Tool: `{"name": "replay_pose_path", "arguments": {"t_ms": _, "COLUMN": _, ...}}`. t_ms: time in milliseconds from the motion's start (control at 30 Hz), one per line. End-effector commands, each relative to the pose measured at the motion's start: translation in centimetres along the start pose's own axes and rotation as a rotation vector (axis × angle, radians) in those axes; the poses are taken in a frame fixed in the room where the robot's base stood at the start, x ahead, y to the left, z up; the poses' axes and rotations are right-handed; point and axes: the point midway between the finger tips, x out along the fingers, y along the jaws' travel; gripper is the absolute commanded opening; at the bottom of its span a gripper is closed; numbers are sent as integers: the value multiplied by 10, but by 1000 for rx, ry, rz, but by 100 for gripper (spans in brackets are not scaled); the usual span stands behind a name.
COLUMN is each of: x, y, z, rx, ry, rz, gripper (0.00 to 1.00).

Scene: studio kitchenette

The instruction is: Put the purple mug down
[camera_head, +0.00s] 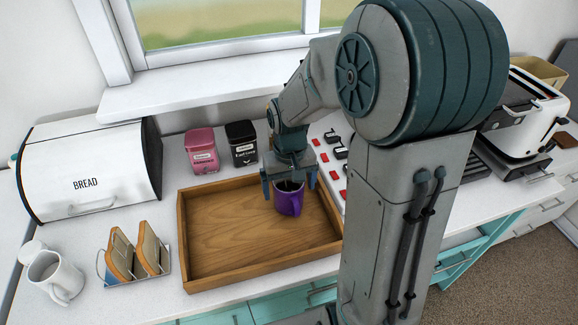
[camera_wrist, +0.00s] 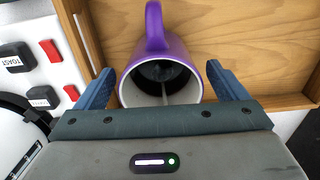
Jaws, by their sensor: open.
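The purple mug (camera_head: 289,203) is upright in the right part of the wooden tray (camera_head: 222,272), close to its back right side. It looks to be resting on the tray floor. In the wrist view the mug (camera_wrist: 172,48) shows its white inside, and its handle points to the top of the picture. My gripper (camera_head: 289,184) is over the mug with its jaws open. In the wrist view the two blue fingers of my gripper (camera_wrist: 164,82) stand on either side of the mug's rim, with a visible gap on each side.
A pink canister (camera_head: 202,153) and a black canister (camera_head: 242,146) stand behind the tray. A white bread bin (camera_head: 90,170), a toast rack (camera_head: 134,257) and white mugs (camera_head: 56,278) are to the left. The tray's left part is empty.

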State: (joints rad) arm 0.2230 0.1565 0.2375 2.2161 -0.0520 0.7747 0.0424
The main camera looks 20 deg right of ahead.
Motion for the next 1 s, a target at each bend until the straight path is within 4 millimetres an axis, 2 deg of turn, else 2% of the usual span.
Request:
{"name": "replay_pose_path", "arguments": {"t_ms": 200, "x": -49, "y": 0, "z": -1, "rx": 0, "ry": 8, "rz": 1, "gripper": 92}}
{"name": "replay_pose_path", "arguments": {"t_ms": 400, "x": -87, "y": 0, "z": -1, "rx": -2, "ry": 6, "rz": 1, "gripper": 92}}
{"name": "replay_pose_path", "arguments": {"t_ms": 667, "x": -110, "y": 0, "z": 4, "rx": -2, "ry": 10, "rz": 4, "gripper": 92}}
{"name": "replay_pose_path", "arguments": {"t_ms": 767, "x": -115, "y": -1, "z": 19, "rx": -2, "ry": 37, "rz": 13, "gripper": 92}}
{"name": "replay_pose_path", "arguments": {"t_ms": 1000, "x": -120, "y": -2, "z": 82, "rx": -1, "ry": 166, "rz": 29, "gripper": 92}}
